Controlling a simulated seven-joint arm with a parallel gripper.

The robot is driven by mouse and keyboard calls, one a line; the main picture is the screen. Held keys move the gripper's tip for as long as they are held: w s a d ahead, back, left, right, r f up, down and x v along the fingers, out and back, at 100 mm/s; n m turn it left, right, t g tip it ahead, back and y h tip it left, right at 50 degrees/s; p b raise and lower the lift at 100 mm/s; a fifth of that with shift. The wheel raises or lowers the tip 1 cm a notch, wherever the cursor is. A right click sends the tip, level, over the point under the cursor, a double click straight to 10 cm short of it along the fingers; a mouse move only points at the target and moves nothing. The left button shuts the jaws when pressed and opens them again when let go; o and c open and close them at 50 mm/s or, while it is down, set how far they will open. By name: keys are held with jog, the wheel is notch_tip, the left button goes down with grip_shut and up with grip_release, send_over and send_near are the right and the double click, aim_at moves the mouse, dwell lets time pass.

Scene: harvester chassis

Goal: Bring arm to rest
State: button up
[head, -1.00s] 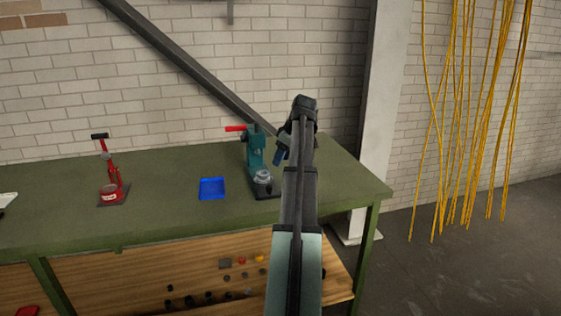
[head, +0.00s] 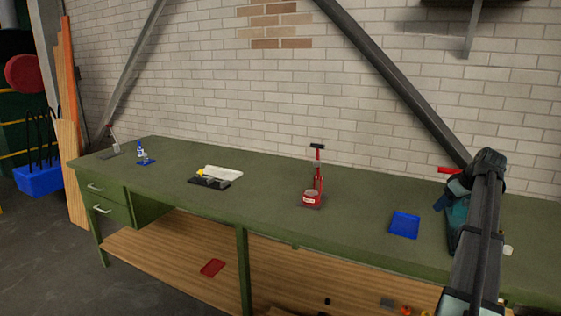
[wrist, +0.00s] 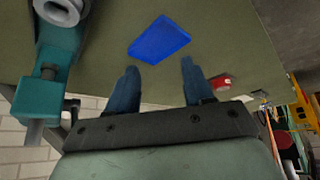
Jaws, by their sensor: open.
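My arm reaches up at the right of the head view, with my gripper (head: 443,202) at its far end above the green workbench (head: 270,205). In the wrist view my gripper (wrist: 158,68) shows two blue fingers spread apart with nothing between them. A blue tray (head: 404,225) lies flat on the bench, left of my arm. It shows beyond the fingertips in the wrist view (wrist: 159,40). A teal press (head: 457,226) with a red handle stands partly hidden behind my arm. It is at the left in the wrist view (wrist: 62,42), close beside my gripper.
A red press (head: 312,195) stands mid-bench. A black and white item (head: 215,178) and a small blue-and-white device (head: 143,154) sit further left. A wooden shelf (head: 180,255) below holds a red tray (head: 212,268) and small parts. A brick wall is behind.

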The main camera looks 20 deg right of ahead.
jog(key=w+a+f+n+t+y, duration=0.1)
jog(key=w+a+f+t+y, duration=0.15)
jog(key=w+a, duration=3)
jog(key=w+a+f+t+y, duration=0.1)
jog(key=w+a+f+y, duration=0.15)
jog(key=a, duration=1.15)
jog(key=a+f, duration=0.6)
jog(key=f, duration=0.1)
jog(key=s+a+f+m+g+h, duration=0.1)
jog(key=s+a+f+g, duration=0.2)
jog(key=s+f, duration=0.8)
jog(key=s+a+f+g, duration=0.25)
jog(key=s+f, duration=0.45)
jog(key=f, duration=0.8)
jog(key=s+a+f+m+g+h, duration=0.1)
jog(key=s+a+f+g, duration=0.2)
jog(key=s+f, duration=0.85)
jog(key=s+f+g+h, duration=0.1)
jog(key=s+f, duration=0.4)
jog(key=s, duration=0.7)
jog(key=s+f+g+h, duration=0.1)
jog(key=s+f+g, duration=0.3)
jog(key=s, duration=0.9)
jog(key=s+f+g+h, duration=0.1)
jog(key=s+f+g, duration=0.1)
jog(key=s+f, duration=0.5)
jog(key=s, duration=0.6)
jog(key=shift+s+f+g, duration=0.2)
jog(key=shift+f+g, duration=0.15)
jog(key=shift+g, duration=0.05)
